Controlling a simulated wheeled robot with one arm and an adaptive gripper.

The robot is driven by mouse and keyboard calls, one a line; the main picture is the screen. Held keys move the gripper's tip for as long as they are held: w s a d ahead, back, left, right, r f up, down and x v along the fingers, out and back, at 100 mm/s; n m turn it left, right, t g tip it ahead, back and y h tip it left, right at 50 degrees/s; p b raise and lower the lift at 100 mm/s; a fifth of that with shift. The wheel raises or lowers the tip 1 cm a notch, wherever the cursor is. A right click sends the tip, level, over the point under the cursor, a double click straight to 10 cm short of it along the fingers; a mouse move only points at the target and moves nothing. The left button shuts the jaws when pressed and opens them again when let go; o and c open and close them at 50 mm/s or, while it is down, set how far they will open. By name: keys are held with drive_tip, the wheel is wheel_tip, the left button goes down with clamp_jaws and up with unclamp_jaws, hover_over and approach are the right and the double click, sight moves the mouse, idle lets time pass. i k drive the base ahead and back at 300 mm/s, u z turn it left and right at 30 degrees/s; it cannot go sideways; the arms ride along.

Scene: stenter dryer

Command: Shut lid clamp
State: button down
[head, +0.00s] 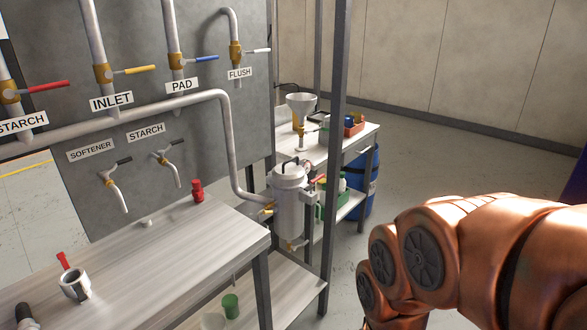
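A pale metal canister (287,215) with a lid (288,177) hangs at the right end of the pipe panel, just left of the dark upright post. My copper-coloured arm fills the lower right, well apart from the canister. My gripper is not in view.
The dark post (335,150) stands close beside the canister. A steel bench (150,265) is in front, with a metal fitting (76,284) and red bottle (197,190). A back bench (350,135) holds a funnel (301,105). The floor (440,165) at right is clear.

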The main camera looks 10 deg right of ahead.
sight(310, 188)
drive_tip(key=u, duration=0.5)
drive_tip(key=i, duration=1.05)
drive_tip(key=u, duration=0.2)
